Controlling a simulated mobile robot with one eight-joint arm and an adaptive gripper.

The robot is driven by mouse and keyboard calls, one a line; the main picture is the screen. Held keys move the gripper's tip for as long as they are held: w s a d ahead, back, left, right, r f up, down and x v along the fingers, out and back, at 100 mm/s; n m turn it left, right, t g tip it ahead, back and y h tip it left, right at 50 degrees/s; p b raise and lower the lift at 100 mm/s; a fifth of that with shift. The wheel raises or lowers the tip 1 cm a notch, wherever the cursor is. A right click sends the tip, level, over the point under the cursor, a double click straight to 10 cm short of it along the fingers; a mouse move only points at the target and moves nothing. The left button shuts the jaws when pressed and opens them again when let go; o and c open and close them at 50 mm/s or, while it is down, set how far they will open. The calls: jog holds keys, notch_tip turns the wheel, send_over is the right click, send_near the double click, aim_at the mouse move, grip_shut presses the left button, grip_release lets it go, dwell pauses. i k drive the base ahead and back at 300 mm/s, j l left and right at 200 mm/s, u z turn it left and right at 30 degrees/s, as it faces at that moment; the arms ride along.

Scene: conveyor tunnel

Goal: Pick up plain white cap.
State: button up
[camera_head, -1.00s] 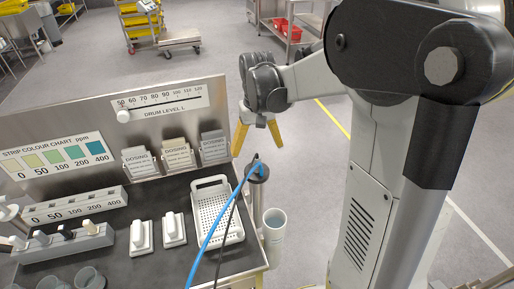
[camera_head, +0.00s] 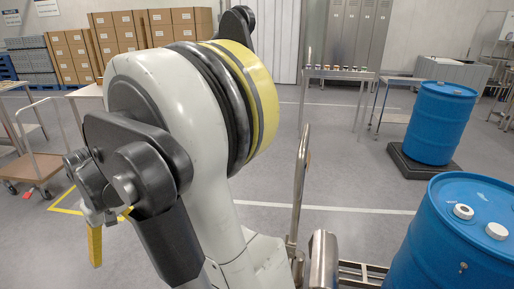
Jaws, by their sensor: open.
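A plain white cap (camera_head: 496,231) sits on the top of the near blue drum (camera_head: 440,250) at the lower right. A second white cap with a dark centre (camera_head: 463,211) sits to its left on the same drum top. My gripper (camera_head: 110,236) hangs at the left with its yellow fingers apart. It looks empty, and one finger is partly hidden. It is far to the left of the drum and the caps.
Another blue drum (camera_head: 439,122) stands on a dark low platform (camera_head: 424,166) behind. A metal post (camera_head: 300,190) and a roller frame (camera_head: 360,273) stand between my arm and the near drum. A cart (camera_head: 40,165) is at the left. Open floor lies behind.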

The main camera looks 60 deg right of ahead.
aim_at(496, 230)
jog(key=z, duration=4.3)
